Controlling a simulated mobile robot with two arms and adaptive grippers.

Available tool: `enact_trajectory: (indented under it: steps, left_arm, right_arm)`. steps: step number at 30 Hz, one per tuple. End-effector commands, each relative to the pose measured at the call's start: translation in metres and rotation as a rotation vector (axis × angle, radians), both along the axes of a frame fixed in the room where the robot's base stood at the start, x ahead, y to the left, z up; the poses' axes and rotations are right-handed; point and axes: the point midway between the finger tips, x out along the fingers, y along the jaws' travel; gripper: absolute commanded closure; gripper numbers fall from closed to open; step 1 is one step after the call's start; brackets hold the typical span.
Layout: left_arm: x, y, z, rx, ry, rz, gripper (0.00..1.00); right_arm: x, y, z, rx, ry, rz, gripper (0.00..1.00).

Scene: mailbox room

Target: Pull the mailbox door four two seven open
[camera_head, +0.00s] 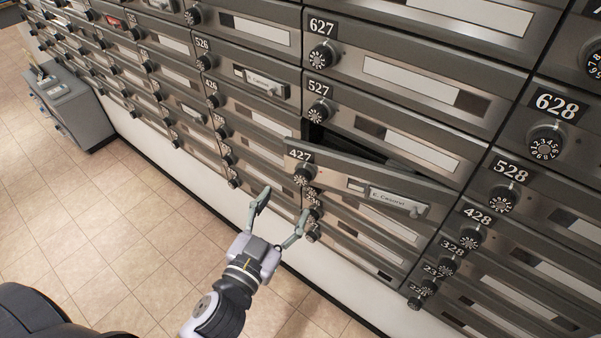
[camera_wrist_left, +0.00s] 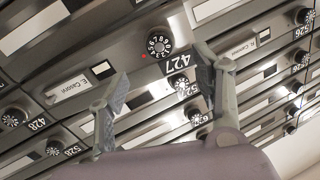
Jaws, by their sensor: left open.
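Mailbox door 427 (camera_head: 352,186) stands ajar in the head view. Its left end, with the number plate and black dial (camera_head: 304,174), sticks out from the wall, and a dark gap (camera_head: 345,146) shows above it. Its right end lies close to the wall. My left gripper (camera_head: 282,208) is open and empty, below and left of the dial in the picture. In the left wrist view, door 427 (camera_wrist_left: 130,68) and its dial (camera_wrist_left: 158,43) appear upside down beyond my open fingers (camera_wrist_left: 160,88). I cannot tell whether a finger touches the door.
Closed mailbox doors surround it, including 527 (camera_head: 400,92) above and 528 (camera_head: 540,190) at the right, all with protruding dials. A grey box-like unit (camera_head: 75,110) stands by the wall at the far left. The tiled floor (camera_head: 110,220) at the left is clear.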

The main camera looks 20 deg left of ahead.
Motion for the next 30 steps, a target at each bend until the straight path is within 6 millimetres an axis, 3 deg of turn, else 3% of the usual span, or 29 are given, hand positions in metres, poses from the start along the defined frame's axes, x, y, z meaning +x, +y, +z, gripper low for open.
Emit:
enact_trajectory:
  steps: [9, 15, 28, 30]
  left_arm:
    - [0.056, -0.006, 0.003, 0.002, -0.002, -0.001, 0.4]
    - [0.079, -0.009, 0.001, 0.001, 0.0, 0.0, 0.4]
    - [0.088, -0.01, 0.0, 0.0, 0.001, 0.0, 0.4]
    - [0.088, -0.01, 0.0, 0.0, 0.001, 0.0, 0.44]
  right_arm:
    - [0.001, -0.004, 0.019, -0.005, -0.002, 0.002, 0.49]
    - [0.002, -0.004, 0.024, -0.005, -0.003, 0.002, 0.49]
    - [0.003, -0.004, 0.025, -0.004, -0.004, 0.001, 0.49]
    - [0.003, -0.003, 0.025, -0.004, -0.004, 0.001, 0.49]
